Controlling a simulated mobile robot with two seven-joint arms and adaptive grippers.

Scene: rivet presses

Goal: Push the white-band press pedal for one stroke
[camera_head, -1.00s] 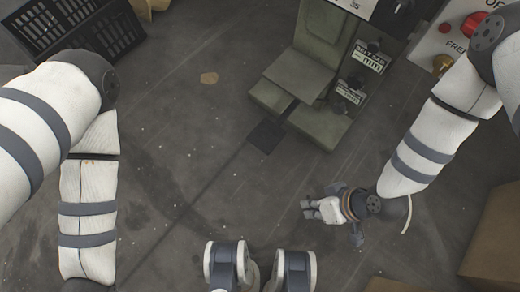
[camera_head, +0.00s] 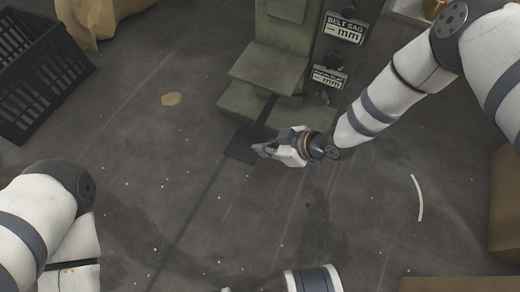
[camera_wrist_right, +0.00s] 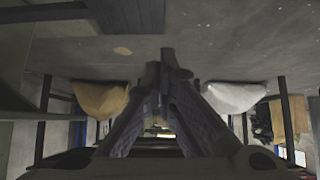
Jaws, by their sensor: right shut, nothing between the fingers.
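A green press (camera_head: 286,40) stands at the top of the head view, with white "mm" label plates on its side. A dark flat plate (camera_head: 239,143) lies low on the floor in front of its base and appears to be the pedal, joined by a dark strip. No white band is clearly visible. My right gripper (camera_head: 262,149) is shut and empty, its fingertips over the plate's right edge; I cannot tell whether they touch. In the right wrist view, the fingers (camera_wrist_right: 166,70) meet at the tips. My left gripper is out of view.
A black crate (camera_head: 38,70) stands at the upper left beside a tan sack (camera_head: 105,15). Cardboard boxes (camera_head: 503,205) are at the right edge. A pale curved strip (camera_head: 418,198) lies on the floor. The floor between is mostly clear.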

